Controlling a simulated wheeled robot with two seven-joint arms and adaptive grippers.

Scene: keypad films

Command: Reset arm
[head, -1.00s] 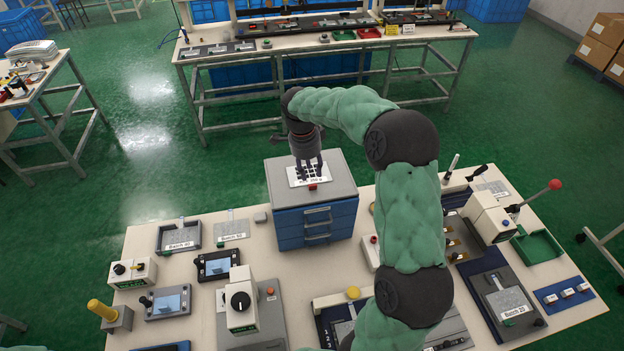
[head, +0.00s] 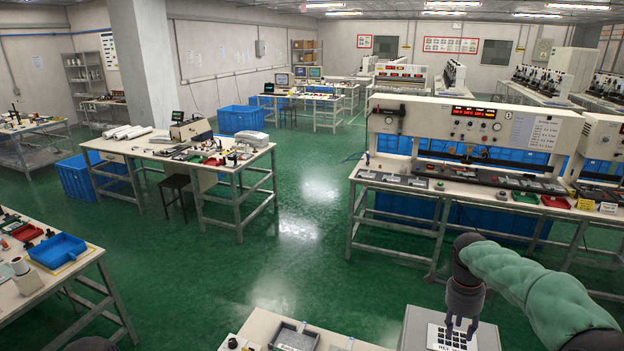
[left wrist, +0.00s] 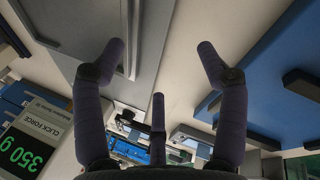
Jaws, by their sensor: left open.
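My right gripper (head: 461,326) points straight down at the right of the head view, with its fingers apart. It is over a white keypad card (head: 437,338) with dark squares, which lies on a grey-topped cabinet (head: 412,325). I cannot tell whether the fingertips touch the card. My left gripper (left wrist: 162,62) is open and empty in the left wrist view, its fingers spread over a pale bench top. The left gripper does not show clearly in the head view.
The left wrist view shows a grey plate (left wrist: 75,22), a blue panel (left wrist: 255,65) and a click force display (left wrist: 32,140) reading 350 g. In the head view, a bench with a blue tray (head: 58,250) stands at left. Green floor (head: 270,270) lies open between benches.

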